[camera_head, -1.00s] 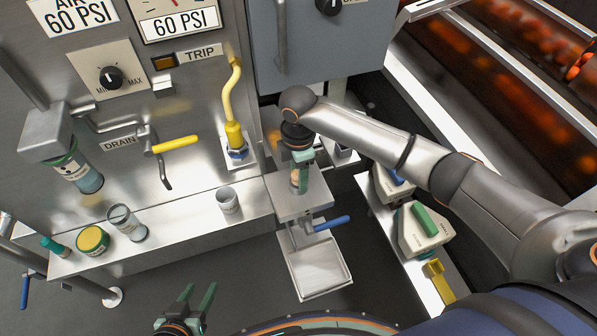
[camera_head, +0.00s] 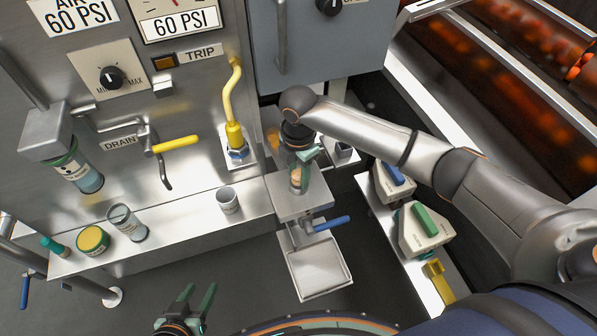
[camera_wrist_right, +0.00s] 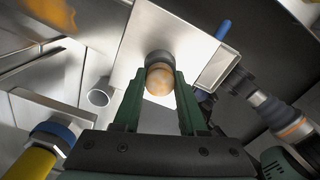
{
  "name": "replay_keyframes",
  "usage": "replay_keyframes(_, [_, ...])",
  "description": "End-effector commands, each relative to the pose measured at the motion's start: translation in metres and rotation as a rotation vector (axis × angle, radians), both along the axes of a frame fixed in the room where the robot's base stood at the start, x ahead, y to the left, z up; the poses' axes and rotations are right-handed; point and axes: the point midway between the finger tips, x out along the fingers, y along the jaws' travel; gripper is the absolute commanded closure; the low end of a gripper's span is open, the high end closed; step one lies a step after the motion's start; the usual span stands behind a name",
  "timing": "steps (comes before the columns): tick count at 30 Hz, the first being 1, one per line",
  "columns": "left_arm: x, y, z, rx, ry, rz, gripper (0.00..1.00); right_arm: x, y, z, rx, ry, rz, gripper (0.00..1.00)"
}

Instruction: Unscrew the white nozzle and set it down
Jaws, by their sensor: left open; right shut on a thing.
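The nozzle (camera_head: 296,178) is a pale, rounded piece with an orange tint, on the metal block (camera_head: 300,205) right of the counter. In the right wrist view the nozzle (camera_wrist_right: 159,78) shows a mottled, rounded end with a dark collar against the block's plate. My right gripper (camera_head: 306,168) comes from above, its green fingers on either side of the nozzle, shut on it. Part of the nozzle is hidden behind the fingers in the head view. My left gripper (camera_head: 197,290) is open and empty, low in the view, away from the block.
A grey cup (camera_head: 228,200), a glass jar (camera_head: 126,222) and a yellow tin (camera_head: 92,240) stand on the steel counter (camera_head: 180,225). A yellow hose (camera_head: 234,110) rises left of my right gripper. A blue-handled valve (camera_head: 332,223) and an empty tray (camera_head: 320,272) sit below the block.

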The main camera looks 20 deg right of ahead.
Motion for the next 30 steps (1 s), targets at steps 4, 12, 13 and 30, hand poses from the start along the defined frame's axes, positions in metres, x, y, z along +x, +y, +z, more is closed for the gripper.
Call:
replay_keyframes(4, [0.0000, -0.0001, 0.0000, 0.000, 0.000, 0.000, 0.50, 0.0000, -0.0010, 0.0003, -0.003, 0.001, 0.215, 0.90])
replay_keyframes(12, [0.0001, 0.0000, 0.0001, 0.000, 0.000, 0.000, 0.50, -0.0001, -0.0011, 0.0004, -0.002, 0.002, 0.586, 0.90])
replay_keyframes(13, [0.0000, -0.0001, 0.0001, 0.000, 0.000, 0.000, 0.50, -0.0002, -0.0011, 0.0004, -0.002, 0.002, 0.616, 0.90])
replay_keyframes(30, [0.0000, -0.0001, 0.0001, 0.000, 0.000, 0.000, 0.50, -0.0001, -0.0008, 0.0004, -0.001, 0.002, 0.693, 0.43])
